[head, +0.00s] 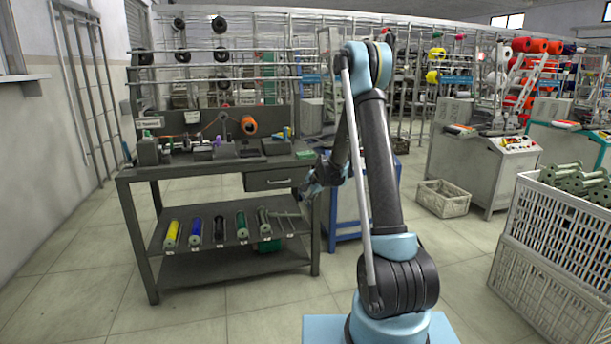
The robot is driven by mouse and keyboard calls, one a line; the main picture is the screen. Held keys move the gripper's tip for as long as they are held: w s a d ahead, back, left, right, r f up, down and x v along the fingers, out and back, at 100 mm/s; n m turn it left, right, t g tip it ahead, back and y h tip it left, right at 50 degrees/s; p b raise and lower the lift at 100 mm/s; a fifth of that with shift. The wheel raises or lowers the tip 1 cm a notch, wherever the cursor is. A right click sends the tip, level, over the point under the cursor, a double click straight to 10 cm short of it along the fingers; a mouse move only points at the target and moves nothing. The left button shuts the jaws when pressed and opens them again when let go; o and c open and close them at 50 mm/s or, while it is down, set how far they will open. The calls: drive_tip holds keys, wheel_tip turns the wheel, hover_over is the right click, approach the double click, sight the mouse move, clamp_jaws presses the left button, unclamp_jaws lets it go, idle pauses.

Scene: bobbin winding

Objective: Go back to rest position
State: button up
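My arm stands in the middle of the head view, its upper link raised and its forearm folded down behind it. My gripper (309,187) hangs at the right end of the dark workbench (141,174), small and dark and partly behind my arm. I cannot tell whether its fingers are open or shut, and nothing is clearly seen in it.
The bench top carries a winding device (149,152) and an orange spool (249,125). Yellow (172,234), blue (196,231) and other bobbins lie on its shelf. White crates (544,224) stand at right, a smaller crate (442,199) behind. Open floor lies in front.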

drive_tip(key=s+d+r+n+g+h, duration=0.15)
drive_tip(key=s+d+r, duration=0.3)
drive_tip(key=s, duration=0.45)
drive_tip(key=s+d+r+n, duration=0.25)
drive_tip(key=s+r, duration=0.25)
drive_tip(key=s, duration=0.3)
drive_tip(key=s+d+r+n+g+h, duration=0.15)
drive_tip(key=s+d+r, duration=0.3)
drive_tip(key=s, duration=0.45)
drive_tip(key=s+d+f+n, duration=0.1)
drive_tip(key=s+d+n, duration=0.1)
drive_tip(key=s, duration=0.7)
drive_tip(key=s+d+f+n+g, duration=0.1)
drive_tip(key=s+d+f, duration=0.1)
drive_tip(key=s, duration=0.8)
drive_tip(key=s+d+f+n+h, duration=0.1)
drive_tip(key=s+d+f+n, duration=0.1)
drive_tip(key=s, duration=0.8)
drive_tip(key=shift+s+d+f+n, duration=0.15)
drive_tip(key=shift+d+n, duration=0.2)
drive_tip(key=shift+d, duration=0.15)
drive_tip(key=shift+w+f, duration=0.2)
drive_tip(key=shift+w, duration=0.25)
drive_tip(key=shift+c, duration=0.9)
